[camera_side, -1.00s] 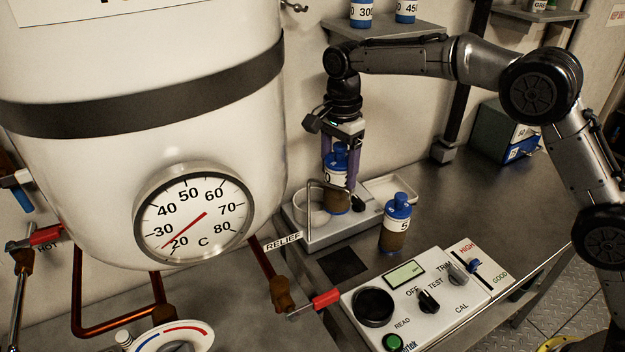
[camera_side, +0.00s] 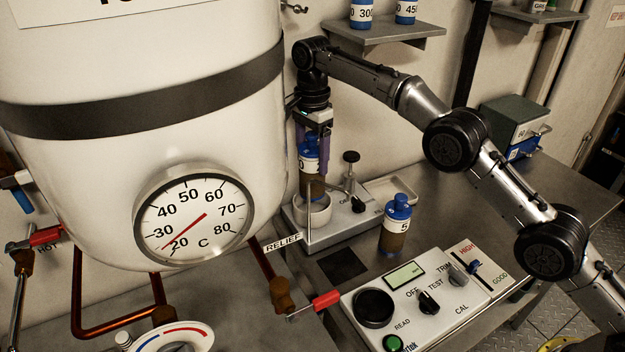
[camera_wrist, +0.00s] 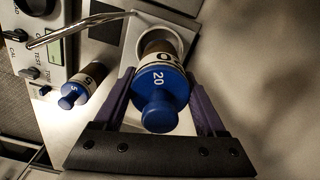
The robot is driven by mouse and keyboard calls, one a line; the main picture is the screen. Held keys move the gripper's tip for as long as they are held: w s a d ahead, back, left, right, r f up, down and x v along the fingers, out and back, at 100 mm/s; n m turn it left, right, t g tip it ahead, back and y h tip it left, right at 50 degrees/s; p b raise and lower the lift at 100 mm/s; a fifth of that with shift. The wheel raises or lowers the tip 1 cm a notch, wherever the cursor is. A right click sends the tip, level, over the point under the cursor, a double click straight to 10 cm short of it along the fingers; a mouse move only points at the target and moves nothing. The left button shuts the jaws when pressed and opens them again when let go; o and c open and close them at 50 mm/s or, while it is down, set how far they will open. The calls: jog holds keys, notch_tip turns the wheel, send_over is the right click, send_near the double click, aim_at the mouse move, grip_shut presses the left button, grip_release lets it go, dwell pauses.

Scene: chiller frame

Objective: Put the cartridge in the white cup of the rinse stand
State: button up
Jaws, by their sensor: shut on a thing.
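My gripper (camera_side: 313,150) points down and is shut on the blue-capped cartridge (camera_side: 313,187), which has a white label and a brown body and stands upright. The wrist view shows its cap, marked 20 (camera_wrist: 158,85), between the two fingers. The white cup (camera_side: 318,213) of the rinse stand (camera_side: 318,239) is directly below the cartridge. The cartridge's lower end lines up with the cup's opening, also seen in the wrist view (camera_wrist: 178,38). I cannot tell whether the lower end is inside the rim.
A thin bent metal tube (camera_wrist: 75,29) runs beside the cup. A black-knobbed post (camera_side: 351,170) and a shallow tray (camera_side: 397,190) are to its right. A second blue-capped bottle, marked 5 (camera_side: 395,228), stands in front. The white tank (camera_side: 130,150) is close on the left.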

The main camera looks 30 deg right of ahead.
jog(key=shift+f, duration=3.25)
jog(key=o, duration=1.5)
jog(key=shift+f, duration=0.15)
jog(key=shift+c, duration=0.2)
notch_tip(320, 180, up, 6)
jog(key=shift+r, duration=0.9)
